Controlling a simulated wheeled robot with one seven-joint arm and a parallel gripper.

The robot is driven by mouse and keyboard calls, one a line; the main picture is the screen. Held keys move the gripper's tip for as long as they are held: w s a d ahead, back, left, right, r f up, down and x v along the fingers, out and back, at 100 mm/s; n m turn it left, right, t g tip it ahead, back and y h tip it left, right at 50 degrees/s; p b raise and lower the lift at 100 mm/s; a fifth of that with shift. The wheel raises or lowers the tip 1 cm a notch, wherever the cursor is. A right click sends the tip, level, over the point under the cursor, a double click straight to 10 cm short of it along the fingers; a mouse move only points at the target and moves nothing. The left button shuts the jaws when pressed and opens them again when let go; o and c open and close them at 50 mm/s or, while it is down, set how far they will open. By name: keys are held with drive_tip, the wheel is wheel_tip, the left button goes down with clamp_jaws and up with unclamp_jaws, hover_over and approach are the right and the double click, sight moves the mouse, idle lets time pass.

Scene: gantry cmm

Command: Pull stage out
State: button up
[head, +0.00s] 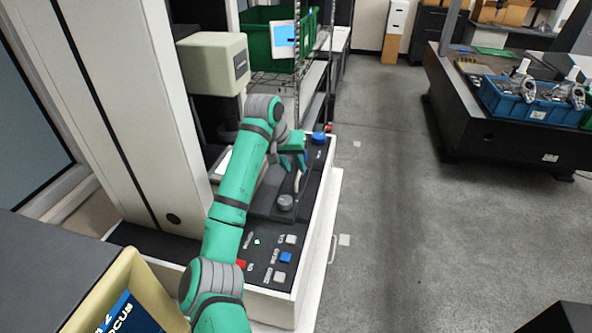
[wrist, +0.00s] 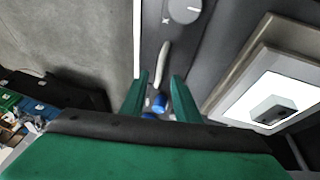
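The stage (wrist: 238,77) shows at the right of the wrist view as a light frame around a bright white plate, with a small grey block (wrist: 276,108) on it. In the head view my arm mostly hides it. My gripper (wrist: 160,76) is open over the dark control strip, to the left of the stage in the wrist view. A pale, slim lever (wrist: 163,60) lies just past and between the fingertips; I cannot tell whether they touch it. In the head view my gripper (head: 293,158) is above the machine's front panel, by the lever (head: 297,181).
A grey knob (wrist: 184,9) marked X is on the strip beyond the lever. A blue knob (head: 319,138) stands at the panel's far end. Red, blue and white buttons (head: 286,257) are nearer. The floor (head: 390,210) to the right is clear up to a dark table (head: 500,140).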

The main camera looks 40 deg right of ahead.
sight(299, 173)
drive_tip(key=shift+x, duration=1.5)
clamp_jaws()
drive_tip(key=shift+w+d, duration=0.1)
drive_tip(key=shift+d, duration=0.05)
